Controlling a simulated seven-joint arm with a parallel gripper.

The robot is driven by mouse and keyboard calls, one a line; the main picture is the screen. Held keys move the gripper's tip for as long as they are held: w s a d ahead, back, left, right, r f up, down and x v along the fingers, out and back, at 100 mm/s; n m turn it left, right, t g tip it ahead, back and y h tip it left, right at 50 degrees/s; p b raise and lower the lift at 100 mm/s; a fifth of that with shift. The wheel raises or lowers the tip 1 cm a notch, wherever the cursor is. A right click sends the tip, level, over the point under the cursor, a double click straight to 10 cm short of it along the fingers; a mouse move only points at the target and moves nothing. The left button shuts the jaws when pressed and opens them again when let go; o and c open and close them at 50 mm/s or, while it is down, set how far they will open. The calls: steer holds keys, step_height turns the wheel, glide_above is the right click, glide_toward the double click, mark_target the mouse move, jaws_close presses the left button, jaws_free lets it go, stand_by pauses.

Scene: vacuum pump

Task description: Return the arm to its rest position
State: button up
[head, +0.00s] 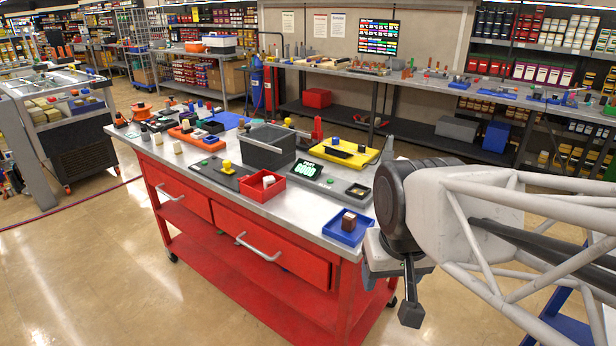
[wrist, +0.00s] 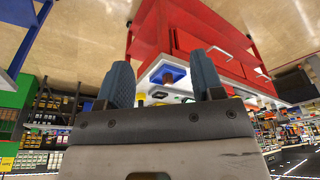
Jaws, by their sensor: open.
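My gripper (head: 411,314) hangs off the front right corner of the red workbench, clear of the tabletop. In the wrist view my gripper (wrist: 160,85) shows two blue-grey fingers spread apart with nothing between them. The wrist view is turned over, with the floor at the top and the bench beyond the fingers. In the head view my arm comes in from the right, and its dark round joint hides part of the bench's right end.
The red workbench (head: 250,285) carries a blue tray (head: 335,234) with a brown block (head: 348,221), a red bin (head: 262,192), a grey box (head: 268,147) and a yellow tray (head: 345,152). A blue frame stands at lower right. The floor (head: 110,290) at left is open.

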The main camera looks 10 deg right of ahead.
steer(key=shift+s+f+n, duration=0.15)
steer(key=shift+s+f, duration=0.05)
steer(key=shift+s, duration=0.35)
steer(key=shift+s+f+n, duration=0.15)
steer(key=shift+s, duration=0.4)
stand_by(0.6)
